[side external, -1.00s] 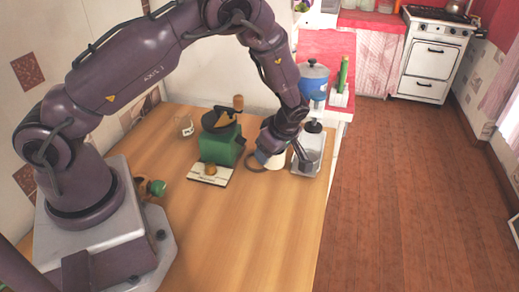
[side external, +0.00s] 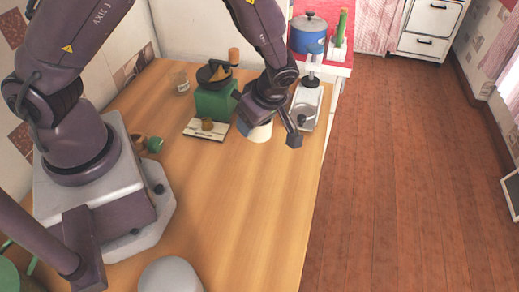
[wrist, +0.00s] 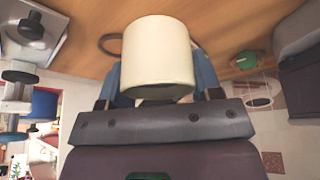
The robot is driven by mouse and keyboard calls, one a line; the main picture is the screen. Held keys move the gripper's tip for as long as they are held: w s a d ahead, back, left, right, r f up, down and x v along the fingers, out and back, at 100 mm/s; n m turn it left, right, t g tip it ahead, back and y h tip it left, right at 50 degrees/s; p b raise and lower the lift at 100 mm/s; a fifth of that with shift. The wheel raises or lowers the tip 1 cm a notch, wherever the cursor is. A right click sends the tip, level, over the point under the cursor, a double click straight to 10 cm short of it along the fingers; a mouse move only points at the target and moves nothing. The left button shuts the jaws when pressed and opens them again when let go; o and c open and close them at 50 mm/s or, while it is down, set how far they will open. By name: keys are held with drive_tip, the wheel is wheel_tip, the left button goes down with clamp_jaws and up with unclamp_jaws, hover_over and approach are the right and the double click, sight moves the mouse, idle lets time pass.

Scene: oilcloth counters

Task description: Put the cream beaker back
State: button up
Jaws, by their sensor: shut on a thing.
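The cream beaker (side external: 260,132) is in the jaws of my gripper (side external: 267,115), near the right edge of the wooden counter. In the wrist view the cream beaker (wrist: 157,50) fills the upper middle, between the blue-grey fingers of my gripper (wrist: 158,80). My gripper is shut on it. Its upper part is hidden by the gripper in the side view. I cannot tell whether its base touches the counter. A dark ring (wrist: 110,43) shows beside it in the wrist view; I cannot tell if it belongs to the beaker.
A green grinder (side external: 213,102) and a pale board (side external: 192,128) with a small wooden piece are on the left. The front of the wooden counter (side external: 230,215) is largely clear.

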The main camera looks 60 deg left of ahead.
sight(253, 150)
wheel_tip(253, 150, down, 7)
drive_tip(key=shift+w+f, duration=0.1)
drive_tip(key=shift+f, duration=0.05)
drive_tip(key=shift+f, duration=0.15)
drive_tip(key=o, duration=1)
